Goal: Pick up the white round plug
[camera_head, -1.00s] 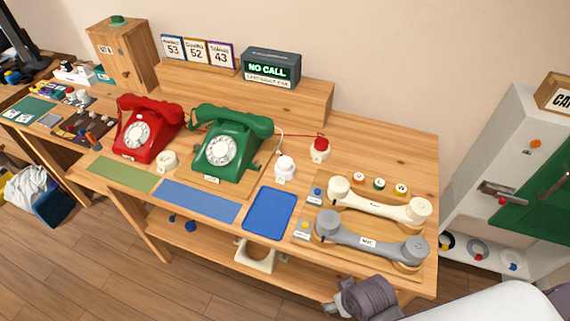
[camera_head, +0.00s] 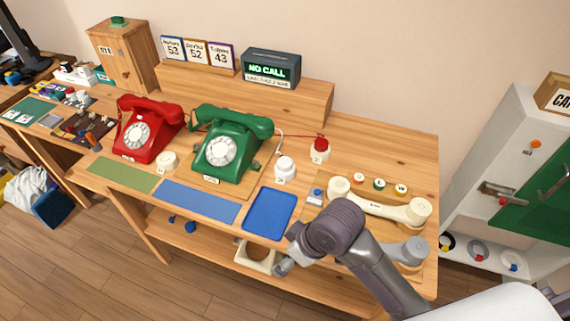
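A white round plug-like piece (camera_head: 285,168) stands on the table right of the green phone (camera_head: 226,146), with a thin white cord behind it. A cream round piece (camera_head: 167,161) sits between the red phone (camera_head: 149,128) and the green phone. A white round piece with a red top (camera_head: 320,150) stands farther back. My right gripper (camera_head: 288,254) is at the table's front edge, below and nearer than the white piece and apart from it. I cannot tell whether its fingers are open. My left gripper is not in view.
A blue tray (camera_head: 270,211) lies in front of the white piece. A cream handset (camera_head: 375,204) and a partly hidden grey handset (camera_head: 402,252) lie at the right. A wooden shelf (camera_head: 300,100) with a "NO CALL" display (camera_head: 270,68) stands behind.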

